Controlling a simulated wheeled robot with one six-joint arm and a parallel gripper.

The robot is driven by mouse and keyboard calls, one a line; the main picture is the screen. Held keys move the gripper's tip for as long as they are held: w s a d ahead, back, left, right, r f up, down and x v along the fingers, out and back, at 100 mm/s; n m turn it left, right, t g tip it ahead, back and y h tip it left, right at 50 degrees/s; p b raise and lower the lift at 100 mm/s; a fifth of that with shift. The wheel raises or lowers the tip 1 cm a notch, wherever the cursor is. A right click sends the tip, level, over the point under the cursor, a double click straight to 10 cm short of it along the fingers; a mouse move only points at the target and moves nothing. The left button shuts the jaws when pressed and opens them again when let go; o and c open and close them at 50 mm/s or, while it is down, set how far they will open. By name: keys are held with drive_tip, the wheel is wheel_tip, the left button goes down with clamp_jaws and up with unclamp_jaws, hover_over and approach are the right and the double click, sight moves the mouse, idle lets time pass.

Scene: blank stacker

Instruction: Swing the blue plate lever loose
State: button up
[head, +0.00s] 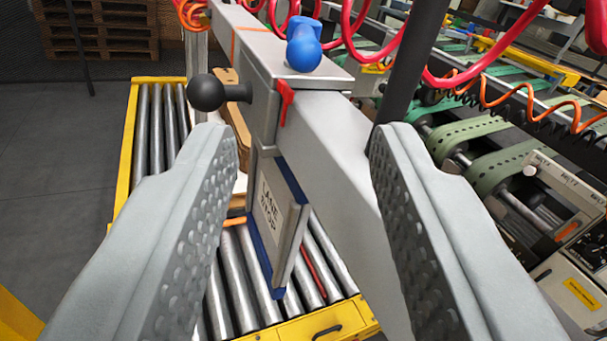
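A blue ball-ended lever (304,50) sits on top of a grey metal housing (270,80) on a grey beam, in the upper middle of the head view. Below the housing hangs a blue-edged plate (272,215) with a label that seems to read "LANE STOP". A black ball knob (207,92) sticks out of the housing's left side, and a small red catch (286,98) is on its front. My gripper (300,135) is open, its fingers to the left and right of the beam in the picture. The blue ball is beyond the fingertips, and nothing is held.
A roller conveyor with a yellow frame (300,327) runs beneath the beam. Red coiled hoses (350,35) hang behind the blue lever. A dark post (410,65) stands just beyond the right finger. Machinery with green belts (475,132) fills the right; open floor (50,160) is at left.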

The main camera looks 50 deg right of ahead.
drive_tip(key=shift+s+a, duration=0.15)
clamp_jaws()
drive_tip(key=n+g+h, duration=0.2)
drive_tip(key=n+g, duration=0.1)
drive_tip(key=n, duration=0.6)
approach(301, 55)
drive_tip(key=w+a+r, duration=0.1)
drive_tip(key=w+a, duration=0.3)
drive_tip(key=w+n, duration=0.1)
drive_tip(key=n, duration=0.1)
drive_tip(key=w+d+f, duration=0.1)
drive_tip(key=w+d, duration=0.2)
drive_tip(key=d, duration=0.7)
drive_tip(key=shift+w+g+h, duration=0.25)
drive_tip(key=shift+g+h, duration=0.05)
drive_tip(key=shift+g, duration=0.1)
